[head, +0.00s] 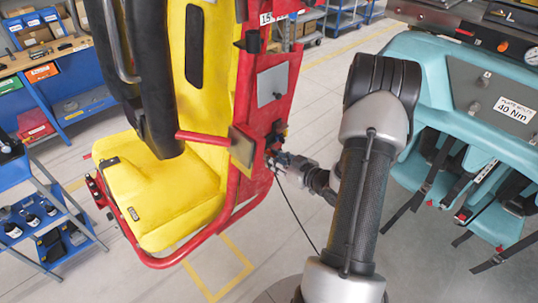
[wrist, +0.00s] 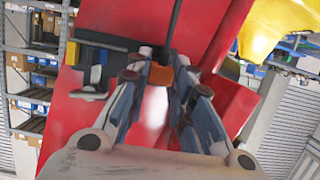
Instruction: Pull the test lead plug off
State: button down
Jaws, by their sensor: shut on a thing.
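The test lead plug is mostly hidden between my fingers; an orange block (wrist: 160,74), likely part of it, shows between the fingertips in the wrist view. My gripper (head: 277,160) reaches the side of the red seat frame (head: 258,125) from the right. In the wrist view my gripper (wrist: 160,62) is shut on the plug, close in front of the red panel (wrist: 75,120). A thin black lead (head: 295,215) hangs from the gripper area toward the floor in the head view. Whether the plug is still seated in its socket cannot be seen.
The yellow seat (head: 165,195) fills the left of the head view. A teal seat unit (head: 430,75) with hanging straps stands to the right of my arm. Blue shelving (head: 45,225) is at the far left. Grey floor is open below the gripper.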

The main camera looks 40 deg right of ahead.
jog(key=shift+s+d, duration=0.15)
jog(key=shift+s, duration=2.05)
